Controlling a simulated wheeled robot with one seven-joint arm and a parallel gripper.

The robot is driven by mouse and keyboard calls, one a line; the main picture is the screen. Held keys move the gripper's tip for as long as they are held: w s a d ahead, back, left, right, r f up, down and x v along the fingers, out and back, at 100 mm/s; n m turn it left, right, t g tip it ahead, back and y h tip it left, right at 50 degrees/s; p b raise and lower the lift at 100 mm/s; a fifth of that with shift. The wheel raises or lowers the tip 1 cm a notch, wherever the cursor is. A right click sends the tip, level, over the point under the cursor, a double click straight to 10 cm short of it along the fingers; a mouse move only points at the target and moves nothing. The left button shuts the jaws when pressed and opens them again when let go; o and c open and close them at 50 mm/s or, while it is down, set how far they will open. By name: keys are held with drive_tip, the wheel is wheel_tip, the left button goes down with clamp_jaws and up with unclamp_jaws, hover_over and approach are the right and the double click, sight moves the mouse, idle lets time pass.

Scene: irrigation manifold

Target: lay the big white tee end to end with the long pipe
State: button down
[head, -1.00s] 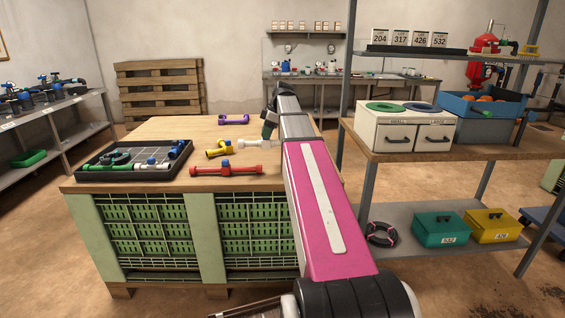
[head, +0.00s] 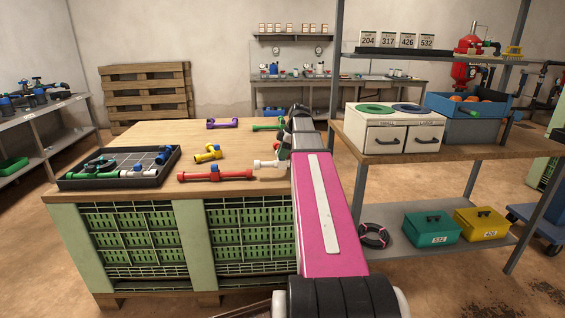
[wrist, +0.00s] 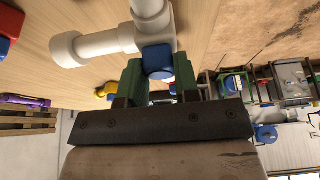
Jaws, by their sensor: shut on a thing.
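The big white tee (head: 268,163) is right of the long red pipe (head: 215,175), near the pipe's right end and roughly in line with it. Whether they touch is unclear in the head view. In the wrist view a gap shows between the tee (wrist: 98,45) and a red piece (wrist: 10,28) at the upper left corner. My gripper (wrist: 158,72) is shut on the tee, its green fingers on either side of the blue cap. My arm hides part of the tee in the head view. Whether the tee rests on the table is unclear.
A yellow fitting (head: 208,153) lies behind the red pipe, a purple pipe (head: 222,124) and a green pipe (head: 266,127) further back. A black tray (head: 120,182) of fittings stands at the left. The wooden tabletop (head: 165,133) has free room at the back.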

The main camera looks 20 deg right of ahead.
drive_tip(key=shift+f, duration=1.95)
drive_tip(key=c, duration=0.8)
unclamp_jaws()
drive_tip(key=shift+f, duration=0.1)
drive_tip(key=shift+c, duration=0.2)
drive_tip(key=v, duration=1.2)
